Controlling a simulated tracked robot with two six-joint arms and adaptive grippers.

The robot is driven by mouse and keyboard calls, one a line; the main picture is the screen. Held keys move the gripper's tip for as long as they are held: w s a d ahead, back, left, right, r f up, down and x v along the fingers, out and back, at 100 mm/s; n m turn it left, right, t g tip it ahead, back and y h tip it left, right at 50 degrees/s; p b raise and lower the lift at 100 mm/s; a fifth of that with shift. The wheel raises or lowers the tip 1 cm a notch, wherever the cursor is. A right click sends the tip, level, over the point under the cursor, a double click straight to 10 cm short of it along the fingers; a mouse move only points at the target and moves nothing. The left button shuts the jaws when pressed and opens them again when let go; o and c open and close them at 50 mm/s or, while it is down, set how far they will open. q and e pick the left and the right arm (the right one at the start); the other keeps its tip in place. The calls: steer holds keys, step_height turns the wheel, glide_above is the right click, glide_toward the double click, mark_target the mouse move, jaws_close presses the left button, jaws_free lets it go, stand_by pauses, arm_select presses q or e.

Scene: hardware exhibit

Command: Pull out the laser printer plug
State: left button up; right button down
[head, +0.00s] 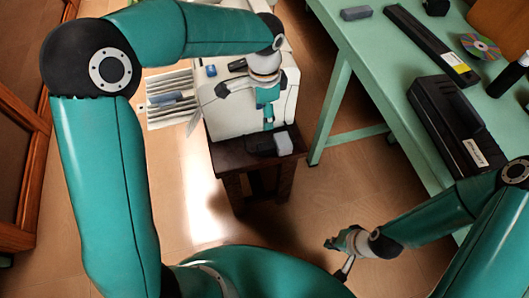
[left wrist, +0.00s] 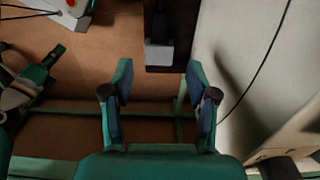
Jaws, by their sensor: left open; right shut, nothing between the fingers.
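The white laser printer (head: 232,116) sits on a dark wooden stool (head: 228,158). A dark block (head: 259,143) at the stool's front edge has a grey block (head: 284,143) at its right end, which looks like the plug. In the left wrist view the grey block (left wrist: 158,53) shows at the end of the dark block (left wrist: 170,18), ahead of the gap between my fingers. My left gripper (head: 268,116) is open and empty in front of the printer, just above the grey block. My right gripper (head: 336,244) is shut and empty, low at the front right.
A green table (head: 345,38) stands on the right with a black case (head: 450,125), a long black box (head: 428,43) and a disc (head: 480,45). A thin dark cable (left wrist: 262,68) runs down a pale surface in the left wrist view.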

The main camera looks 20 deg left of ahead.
mark_target(264, 146)
arm_select(q)
step_height(264, 146, down, 16)
steer(key=b, duration=0.2)
steer(key=shift+f+b, duration=0.25)
steer(key=shift+b, duration=0.05)
jaws_close()
stand_by(0.3)
